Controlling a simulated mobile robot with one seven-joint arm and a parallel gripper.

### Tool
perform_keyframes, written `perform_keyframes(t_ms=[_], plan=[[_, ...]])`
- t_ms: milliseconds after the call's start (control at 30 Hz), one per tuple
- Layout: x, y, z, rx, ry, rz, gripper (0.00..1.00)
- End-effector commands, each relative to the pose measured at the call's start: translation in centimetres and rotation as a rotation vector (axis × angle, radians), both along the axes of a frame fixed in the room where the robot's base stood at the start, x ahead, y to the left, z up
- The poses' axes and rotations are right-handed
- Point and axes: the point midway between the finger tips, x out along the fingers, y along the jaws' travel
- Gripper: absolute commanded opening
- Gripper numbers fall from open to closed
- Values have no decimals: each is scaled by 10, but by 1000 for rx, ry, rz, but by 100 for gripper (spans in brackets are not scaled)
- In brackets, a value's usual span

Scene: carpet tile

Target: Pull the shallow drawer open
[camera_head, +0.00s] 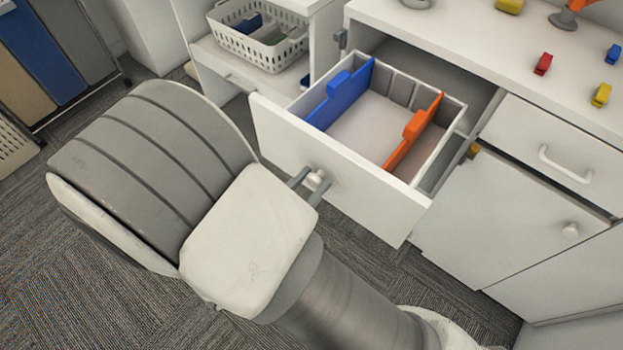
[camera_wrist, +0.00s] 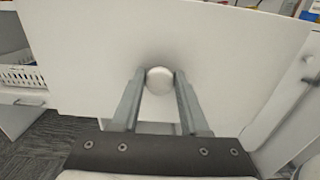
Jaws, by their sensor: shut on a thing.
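The shallow drawer (camera_head: 345,185) is white and stands well out from the cabinet. Inside it are a blue divider (camera_head: 342,93) and an orange divider (camera_head: 414,133). Its round white knob (camera_head: 315,179) is on the front face. My gripper (camera_head: 308,186) is shut on the knob, with one finger on each side of it. In the wrist view the knob (camera_wrist: 159,80) sits between the two fingertips against the plain drawer front (camera_wrist: 90,60).
A white basket (camera_head: 258,40) stands on a shelf at the back left. Small red and yellow blocks lie on the countertop (camera_head: 480,45). Carpet (camera_head: 400,290) is clear in front.

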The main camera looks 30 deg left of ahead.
Motion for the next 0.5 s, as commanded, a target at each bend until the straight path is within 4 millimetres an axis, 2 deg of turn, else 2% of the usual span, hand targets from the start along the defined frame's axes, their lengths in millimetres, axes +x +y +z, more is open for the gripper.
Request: perform_keyframes(t_ms=[233, 267, 400, 500], plan=[[-4, 0, -2, -3, 7, 4, 0], [-4, 0, -2, -3, 7, 4, 46], [-4, 0, -2, -4, 6, 4, 71], [-3, 0, -1, -3, 4, 4, 71]])
